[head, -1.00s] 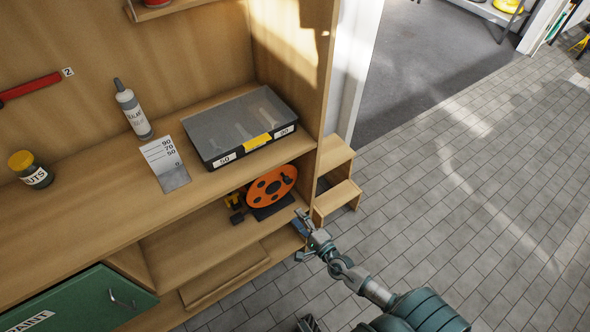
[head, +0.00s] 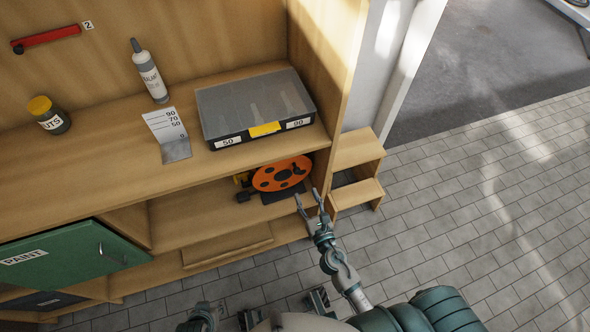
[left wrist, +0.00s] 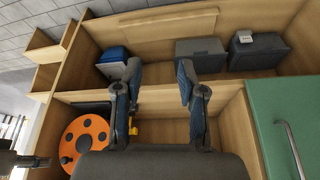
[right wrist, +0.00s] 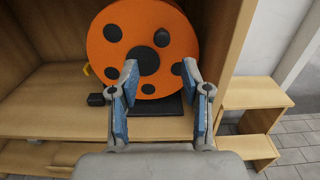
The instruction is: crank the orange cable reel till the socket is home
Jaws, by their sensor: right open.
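The orange cable reel (head: 272,178) stands on the lower shelf of the bench, at its right end. In the right wrist view the reel (right wrist: 181,42) fills the upper middle, with dark round spots and a dark knob (right wrist: 161,37) on its face. My right gripper (head: 311,196) is open and empty in front of the reel, below and right of it; its fingertips (right wrist: 160,76) overlap the reel's lower part. My left gripper (left wrist: 160,72) is open and empty before the lower shelves; the reel (left wrist: 85,128) lies left in that view. I cannot make out the socket for certain; a black block (right wrist: 96,99) sits beside the reel.
A clear-lidded case (head: 220,110), a bottle (head: 150,75), a jar (head: 50,115) and a scale card (head: 166,130) stand on the bench top. Wooden steps (head: 357,150) stand right of the shelf. A green PAINT door (head: 80,252) is at left. The tiled floor is clear.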

